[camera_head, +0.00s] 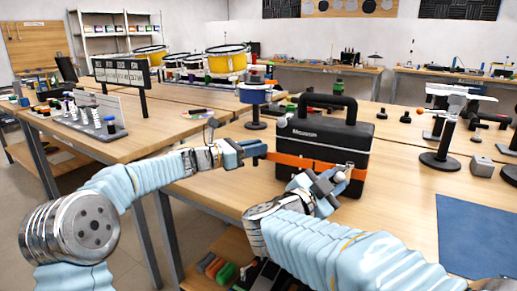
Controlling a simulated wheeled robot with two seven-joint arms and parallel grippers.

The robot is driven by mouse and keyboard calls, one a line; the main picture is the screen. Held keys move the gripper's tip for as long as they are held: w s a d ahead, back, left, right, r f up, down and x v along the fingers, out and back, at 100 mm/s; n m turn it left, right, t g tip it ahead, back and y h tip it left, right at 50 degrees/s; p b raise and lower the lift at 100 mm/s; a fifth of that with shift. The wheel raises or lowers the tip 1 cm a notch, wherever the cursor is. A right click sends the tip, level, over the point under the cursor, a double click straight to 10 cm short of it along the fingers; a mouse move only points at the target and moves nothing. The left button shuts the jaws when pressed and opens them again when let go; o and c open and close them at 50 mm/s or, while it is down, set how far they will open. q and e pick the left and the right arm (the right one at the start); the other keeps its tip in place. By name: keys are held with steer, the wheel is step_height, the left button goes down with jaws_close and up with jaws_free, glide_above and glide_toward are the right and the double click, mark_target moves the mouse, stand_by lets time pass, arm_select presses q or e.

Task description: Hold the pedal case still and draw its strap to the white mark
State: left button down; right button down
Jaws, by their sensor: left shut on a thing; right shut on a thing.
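The pedal case (325,132) is a black box with a top handle, standing upright on the wooden table. My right gripper (340,180) is shut at the lower front right of the case, by a silvery fitting on the strap line. Its fingers hide part of the case front, and the exact grip spot is hard to see. I cannot make out the white mark clearly.
A blue round stand (255,95) is behind the strap end. A black stand (440,158) and a grey block (482,166) are to the right, with a blue mat (478,235) nearer. Bare tabletop lies between case and mat.

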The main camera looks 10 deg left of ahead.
arm_select(q)
steer(key=a, duration=0.2)
steer(key=w+a, duration=0.1)
steer(key=shift+a, duration=0.4)
steer(key=c, duration=1.1)
jaws_free()
steer(key=shift+s, duration=0.1)
steer(key=v, duration=1.2)
steer(key=shift+s, duration=0.1)
